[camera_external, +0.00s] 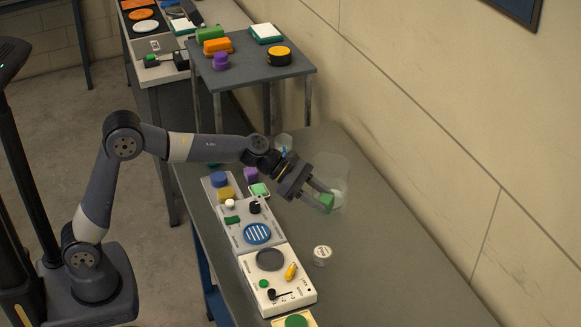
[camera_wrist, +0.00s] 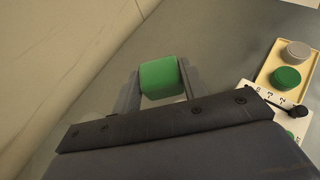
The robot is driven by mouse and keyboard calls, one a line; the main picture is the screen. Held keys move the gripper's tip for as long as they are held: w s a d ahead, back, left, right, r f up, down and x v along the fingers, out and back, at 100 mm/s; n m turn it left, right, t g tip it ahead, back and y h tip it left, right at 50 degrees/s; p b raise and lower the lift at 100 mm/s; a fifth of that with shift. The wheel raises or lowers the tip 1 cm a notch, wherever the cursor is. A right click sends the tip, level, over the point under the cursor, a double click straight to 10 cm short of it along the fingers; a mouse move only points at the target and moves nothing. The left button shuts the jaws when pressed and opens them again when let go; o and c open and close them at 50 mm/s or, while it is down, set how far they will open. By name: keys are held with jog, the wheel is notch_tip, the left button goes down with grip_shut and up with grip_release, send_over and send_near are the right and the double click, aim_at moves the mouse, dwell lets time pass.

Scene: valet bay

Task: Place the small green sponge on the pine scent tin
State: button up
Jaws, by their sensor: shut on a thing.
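My gripper (camera_external: 322,199) is shut on a small green sponge (camera_external: 326,203), held above the grey table. In the wrist view the sponge (camera_wrist: 161,76) sits between the two fingers. A small round white tin (camera_external: 322,255) stands on the table, below the sponge in the picture and right of the white panels. Its lid carries dark lettering too small to read, so I cannot confirm that it is the pine scent tin.
A clear container (camera_external: 333,167) stands behind my gripper. White panels (camera_external: 300,295) with knobs and buttons line the table's left side. A raised shelf (camera_external: 250,75) with several coloured objects stands at the back. The table's right side is clear beside the wall.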

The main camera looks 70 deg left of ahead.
send_over(318, 250)
notch_tip(318, 250, down, 5)
notch_tip(318, 250, down, 10)
jog(key=shift+b, duration=0.8)
jog(key=shift+f, duration=0.15)
jog(key=o, duration=0.9)
jog(key=shift+o, duration=0.2)
jog(key=shift+r, duration=0.25)
jog(key=v, duration=1.2)
jog(key=shift+w+a+f+b, duration=0.1)
jog(key=shift+b, duration=0.25)
